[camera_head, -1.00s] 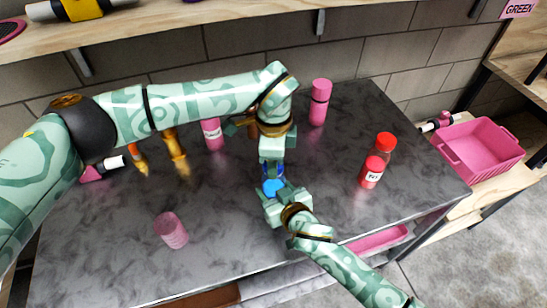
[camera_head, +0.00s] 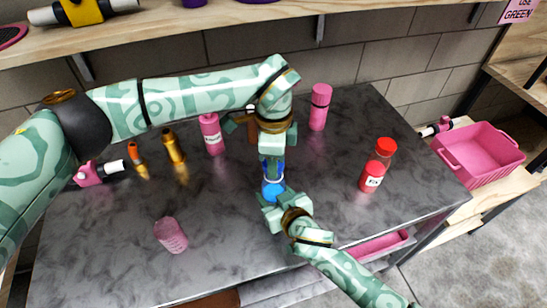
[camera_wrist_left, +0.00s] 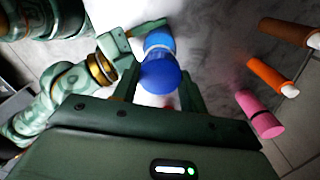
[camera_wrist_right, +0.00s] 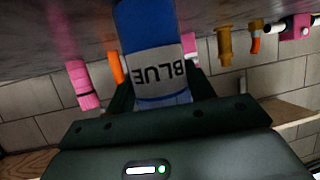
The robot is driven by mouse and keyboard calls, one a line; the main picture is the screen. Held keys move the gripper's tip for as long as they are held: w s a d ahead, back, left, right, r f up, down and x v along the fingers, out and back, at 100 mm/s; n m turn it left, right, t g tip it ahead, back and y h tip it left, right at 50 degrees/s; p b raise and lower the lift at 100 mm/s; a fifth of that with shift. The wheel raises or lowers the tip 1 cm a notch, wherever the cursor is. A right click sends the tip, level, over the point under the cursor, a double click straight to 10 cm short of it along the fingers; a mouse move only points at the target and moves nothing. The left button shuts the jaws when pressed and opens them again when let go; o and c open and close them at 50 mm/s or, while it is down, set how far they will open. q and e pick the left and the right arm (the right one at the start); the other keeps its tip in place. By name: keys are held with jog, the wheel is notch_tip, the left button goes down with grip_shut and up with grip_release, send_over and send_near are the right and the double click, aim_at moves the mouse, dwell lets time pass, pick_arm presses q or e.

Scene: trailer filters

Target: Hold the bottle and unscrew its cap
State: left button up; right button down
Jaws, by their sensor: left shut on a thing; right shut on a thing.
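The blue bottle (camera_head: 272,189) is between my two grippers over the middle of the table. My right gripper (camera_head: 273,200) is shut on its body from the front. In the right wrist view, the bottle's white label (camera_wrist_right: 158,74) reads BLUE, upside down in that picture. My left gripper (camera_head: 272,165) is above and behind, shut on the dark blue cap. The rounded cap (camera_wrist_left: 160,76) shows between its fingers in the left wrist view, with the bottle body (camera_wrist_left: 160,41) beyond. Whether cap and neck still touch is hidden.
A pink bottle (camera_head: 211,135), another pink bottle (camera_head: 320,107) and gold bottle (camera_head: 173,147) stand at the back. A pink crate (camera_head: 480,152) stands beyond the table's right edge.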

pick_arm(q)
jog(key=shift+r, duration=2.05)
pick_arm(e)
jog(key=shift+c, duration=2.3)
grip_release()
